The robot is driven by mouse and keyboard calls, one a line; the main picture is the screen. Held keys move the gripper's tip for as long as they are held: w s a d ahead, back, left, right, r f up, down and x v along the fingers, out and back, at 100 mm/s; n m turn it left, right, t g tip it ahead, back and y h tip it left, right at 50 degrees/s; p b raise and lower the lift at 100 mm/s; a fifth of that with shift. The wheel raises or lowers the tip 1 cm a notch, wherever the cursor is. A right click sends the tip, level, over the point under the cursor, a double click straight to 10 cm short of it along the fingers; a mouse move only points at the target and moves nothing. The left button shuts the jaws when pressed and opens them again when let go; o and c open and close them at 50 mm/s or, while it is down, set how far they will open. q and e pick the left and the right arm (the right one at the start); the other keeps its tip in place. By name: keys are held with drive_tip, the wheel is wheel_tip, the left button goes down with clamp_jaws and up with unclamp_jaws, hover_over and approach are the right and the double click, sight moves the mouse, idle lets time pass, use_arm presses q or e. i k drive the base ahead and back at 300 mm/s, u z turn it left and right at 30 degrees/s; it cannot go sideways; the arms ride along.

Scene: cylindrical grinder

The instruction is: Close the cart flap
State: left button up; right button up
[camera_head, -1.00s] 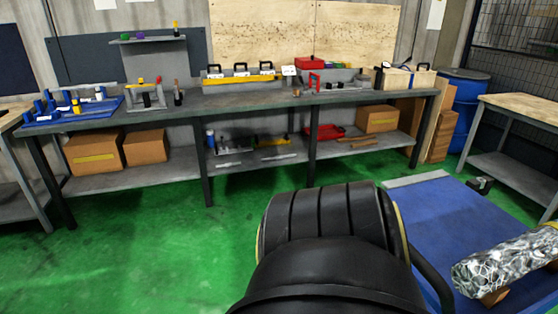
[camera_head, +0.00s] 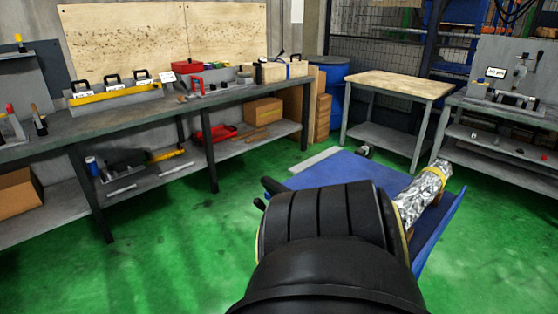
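The blue cart (camera_head: 318,169) stands on the green floor, partly hidden behind a black part of my own body in the lower middle. A silver, foil-like wrapped cylinder (camera_head: 420,195) with a yellow band lies on its right side. A blue side panel (camera_head: 437,232) runs along the cart's right edge; I cannot tell whether it is the flap. A pale grey strip (camera_head: 314,159) lies at the cart's far left edge. A black handle shows at the cart's near left. Neither of my grippers is in view.
A long grey workbench (camera_head: 150,115) with tools runs along the left wall. A blue barrel (camera_head: 332,95) and a wood-topped table (camera_head: 398,84) stand behind the cart. A grey bench (camera_head: 500,112) is at the right. Green floor is clear left of the cart.

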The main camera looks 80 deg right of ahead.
sight(300, 167)
drive_tip(key=z, duration=1.6)
drive_tip(key=i, duration=3.55)
drive_tip(key=z, duration=2.35)
drive_tip(key=i, duration=3)
drive_tip(key=z, duration=2.35)
